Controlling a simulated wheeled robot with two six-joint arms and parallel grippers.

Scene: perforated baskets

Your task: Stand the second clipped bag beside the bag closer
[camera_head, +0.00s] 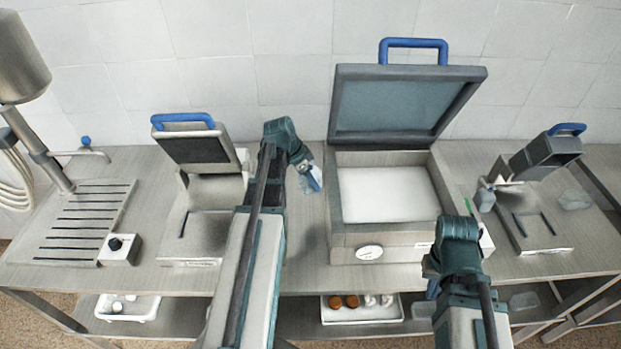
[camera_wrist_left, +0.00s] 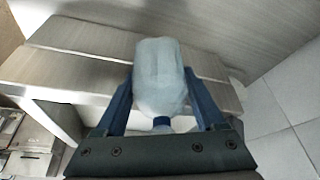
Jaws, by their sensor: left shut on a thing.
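My left gripper (camera_head: 314,178) is over the counter between the left press and the large open box. In the left wrist view its blue fingers (camera_wrist_left: 160,95) are shut on a pale, translucent bag (camera_wrist_left: 159,70), with a blue clip (camera_wrist_left: 162,122) at its gripper end. The held bag shows small in the head view (camera_head: 305,183). My right gripper (camera_head: 432,289) is low at the counter's front edge, mostly hidden by its arm; its jaws are unclear. Blue-handled devices stand at left (camera_head: 195,150) and right (camera_head: 546,155); I cannot tell which is the bag closer.
The large box (camera_head: 340,240) has its lid raised. A grey bottle-like thing (camera_head: 485,198) is by the right device, and a clear bag-like thing (camera_head: 575,198) lies right of it. A drainer (camera_head: 85,210) and knob box (camera_head: 120,249) are at left. Trays (camera_head: 362,318) sit on the lower shelf.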

